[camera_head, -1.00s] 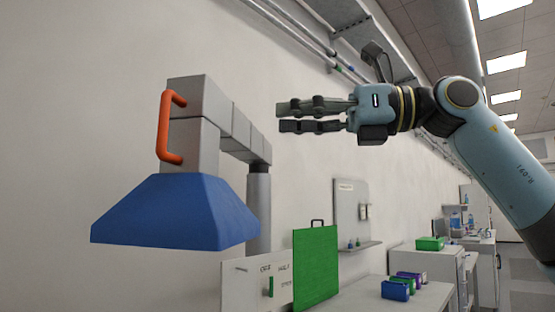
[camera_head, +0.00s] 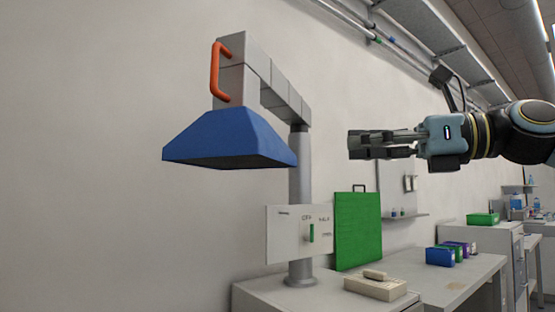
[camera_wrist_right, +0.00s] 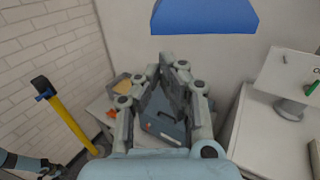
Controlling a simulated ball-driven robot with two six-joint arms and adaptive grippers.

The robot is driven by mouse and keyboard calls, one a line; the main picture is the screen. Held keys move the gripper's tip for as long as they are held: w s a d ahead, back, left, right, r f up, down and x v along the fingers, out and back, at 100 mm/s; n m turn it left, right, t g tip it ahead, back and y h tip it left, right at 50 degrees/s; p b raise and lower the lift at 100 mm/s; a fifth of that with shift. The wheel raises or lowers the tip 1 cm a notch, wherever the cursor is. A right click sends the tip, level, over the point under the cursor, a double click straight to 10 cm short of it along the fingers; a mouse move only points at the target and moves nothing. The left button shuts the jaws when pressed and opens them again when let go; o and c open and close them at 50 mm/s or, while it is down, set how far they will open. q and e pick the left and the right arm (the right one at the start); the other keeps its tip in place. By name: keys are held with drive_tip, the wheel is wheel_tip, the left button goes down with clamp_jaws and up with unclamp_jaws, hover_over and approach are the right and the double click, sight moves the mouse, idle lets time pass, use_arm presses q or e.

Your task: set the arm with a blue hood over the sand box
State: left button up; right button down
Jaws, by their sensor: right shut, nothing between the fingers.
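The blue hood (camera_head: 230,140) hangs on a grey jointed arm (camera_head: 273,84) with an orange handle (camera_head: 215,70) on its front. The arm stands on a grey post (camera_head: 300,180) on a bench. The hood also shows at the top of the right wrist view (camera_wrist_right: 205,16). My right gripper (camera_head: 352,145) is shut and empty, to the right of the hood and apart from it; it also shows in the wrist view (camera_wrist_right: 176,66). A small tan-topped box (camera_wrist_right: 122,85) lies below; I cannot tell whether it is the sand box.
A white panel with a green lever (camera_head: 311,234) stands by the post. A green board (camera_head: 358,230), a pale block (camera_head: 375,288) and small bins (camera_head: 440,256) are to the right. A yellow post (camera_wrist_right: 72,125) rises at left in the wrist view, near a dark case (camera_wrist_right: 163,122).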

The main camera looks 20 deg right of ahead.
drive_tip(key=p, duration=0.7)
approach(264, 148)
drive_tip(key=x, duration=0.6)
drive_tip(key=shift+a+r, duration=0.1)
drive_tip(key=shift+a, duration=0.05)
drive_tip(key=shift+w+a, duration=0.3)
drive_tip(key=shift+a, duration=0.05)
use_arm(q)
wheel_tip(264, 148, up, 8)
use_arm(e)
drive_tip(key=shift+a, duration=0.1)
